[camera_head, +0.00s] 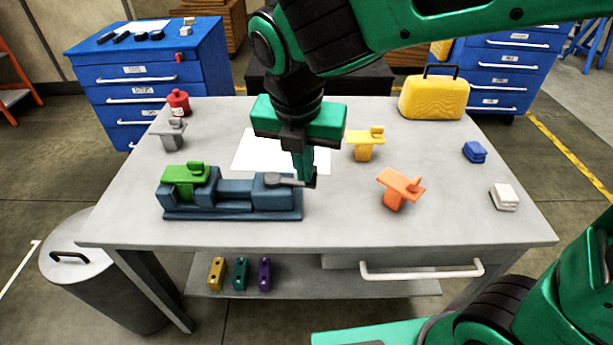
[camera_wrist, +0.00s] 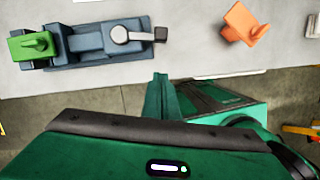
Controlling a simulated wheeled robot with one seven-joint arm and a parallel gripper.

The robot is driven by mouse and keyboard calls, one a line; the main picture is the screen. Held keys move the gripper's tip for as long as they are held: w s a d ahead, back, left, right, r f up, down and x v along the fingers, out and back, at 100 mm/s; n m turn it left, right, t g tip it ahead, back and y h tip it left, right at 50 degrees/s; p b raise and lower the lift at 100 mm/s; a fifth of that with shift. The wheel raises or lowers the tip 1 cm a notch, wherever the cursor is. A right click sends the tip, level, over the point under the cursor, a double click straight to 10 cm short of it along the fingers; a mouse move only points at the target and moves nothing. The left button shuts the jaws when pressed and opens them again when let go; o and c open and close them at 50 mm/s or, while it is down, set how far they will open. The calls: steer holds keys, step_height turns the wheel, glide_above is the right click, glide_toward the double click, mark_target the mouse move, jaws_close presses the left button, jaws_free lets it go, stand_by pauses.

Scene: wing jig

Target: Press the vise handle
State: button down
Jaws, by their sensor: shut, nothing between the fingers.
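A blue-grey vise (camera_head: 235,197) lies on the grey table, with a green part (camera_head: 185,179) in its jaws at the left end. The vise handle (camera_head: 285,181) is a grey lever with a dark tip at the right end of the vise. My gripper (camera_head: 309,184) is shut and empty, pointing down at the handle's tip; I cannot tell whether it touches it. In the wrist view the handle (camera_wrist: 133,35) lies over the vise's right end, pointing right, and the green part (camera_wrist: 33,45) is at far left. My gripper's fingers (camera_wrist: 160,95) show below the handle.
A grey part (camera_head: 172,136), a yellow part (camera_head: 365,145) and an orange part (camera_head: 399,188) stand on the table (camera_head: 350,225). A yellow case (camera_head: 433,98) is at the back right. Blue and white blocks lie at the right. The front middle is clear.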

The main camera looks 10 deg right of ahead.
steer(key=shift+v, duration=1.4)
steer(key=shift+s, duration=0.1)
steer(key=d+f+m+g, duration=0.2)
steer(key=d+m, duration=1.6)
steer(key=d, duration=0.5)
steer(key=s+d+f+m, duration=0.2)
steer(key=s+d+m, duration=0.4)
steer(key=m, duration=0.4)
steer(key=s+d+f+m+y, duration=0.1)
steer(key=s+d+f+m, duration=0.2)
steer(key=s+d+m, duration=0.4)
steer(key=m, duration=0.3)
steer(key=shift+d+g, duration=0.2)
steer(key=shift+g, duration=0.1)
steer(key=shift+s, duration=0.1)
